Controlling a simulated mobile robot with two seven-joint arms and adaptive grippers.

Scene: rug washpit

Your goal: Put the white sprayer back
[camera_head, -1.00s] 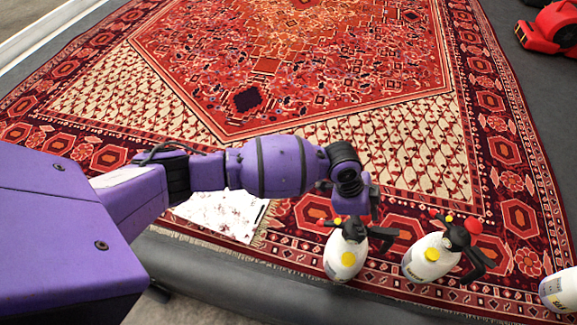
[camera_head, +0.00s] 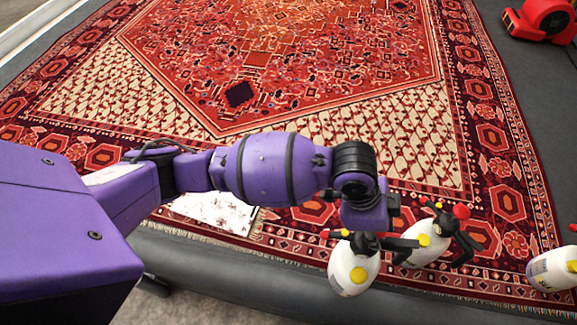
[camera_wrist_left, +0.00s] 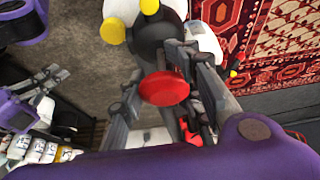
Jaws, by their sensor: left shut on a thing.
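My left gripper (camera_head: 366,232) is shut on the black pump head of a white sprayer (camera_head: 345,262) with a yellow cap. In the left wrist view, its fingers (camera_wrist_left: 165,92) stand on either side of the sprayer's red knob (camera_wrist_left: 164,88). The sprayer hangs nearly upright over the rug's near border, and any gap beneath it is hard to judge. A second white sprayer (camera_head: 428,248) is close to its right; a third (camera_head: 553,270) is at the right edge. A purple part with grey fingers (camera_wrist_left: 45,85), perhaps my right gripper, shows at the left of the wrist view.
The red patterned rug (camera_head: 300,100) covers most of the floor. A white stained sheet (camera_head: 215,210) lies near its front edge. A red machine (camera_head: 541,20) stands at the top right. Several small bottles (camera_wrist_left: 35,150) show at lower left in the wrist view.

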